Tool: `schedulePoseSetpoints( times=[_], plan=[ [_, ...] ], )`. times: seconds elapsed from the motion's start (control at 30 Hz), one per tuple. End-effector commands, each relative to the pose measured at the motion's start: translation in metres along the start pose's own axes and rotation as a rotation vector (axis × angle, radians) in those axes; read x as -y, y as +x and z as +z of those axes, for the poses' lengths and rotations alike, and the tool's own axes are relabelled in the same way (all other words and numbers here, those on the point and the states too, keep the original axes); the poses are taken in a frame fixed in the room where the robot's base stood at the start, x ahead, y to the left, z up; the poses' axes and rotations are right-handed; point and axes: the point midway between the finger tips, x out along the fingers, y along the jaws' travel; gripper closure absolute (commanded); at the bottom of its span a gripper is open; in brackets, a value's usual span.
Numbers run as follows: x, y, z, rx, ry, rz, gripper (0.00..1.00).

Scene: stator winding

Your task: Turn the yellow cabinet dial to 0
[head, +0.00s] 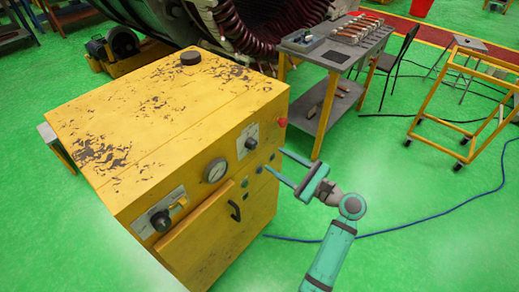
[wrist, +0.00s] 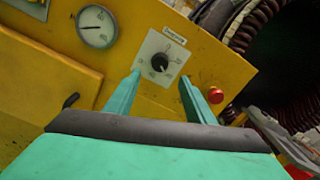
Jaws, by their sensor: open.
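The yellow cabinet (head: 150,110) stands in the middle left of the head view, its paint worn on top. Its black dial (head: 250,143) sits on a white scale plate at the right part of the front panel. In the wrist view the dial (wrist: 160,62) is seen between and beyond my fingertips, with the plate's marks too small to read surely. My gripper (head: 282,166) is open, with teal fingers pointing at the cabinet front, lower right of the dial. In the wrist view my gripper (wrist: 160,80) is empty and appears apart from the dial.
A red button (head: 282,122) is right of the dial; it also shows in the wrist view (wrist: 215,95). A round gauge (head: 215,170), a black handle (head: 235,210) and a second black knob (head: 160,220) are on the front. A tool table (head: 335,55) stands behind right.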

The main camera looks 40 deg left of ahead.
Motion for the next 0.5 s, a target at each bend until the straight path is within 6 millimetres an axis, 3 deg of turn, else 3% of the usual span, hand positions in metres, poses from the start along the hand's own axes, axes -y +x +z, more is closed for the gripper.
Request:
schedulePoseSetpoints(
  times=[0.3, 0.5],
  plan=[
    [-0.001, 0.057, 0.000, 0.000, -0.001, 0.002, 0.51],
    [0.000, 0.080, 0.000, 0.000, -0.002, 0.000, 0.51]
  ],
)
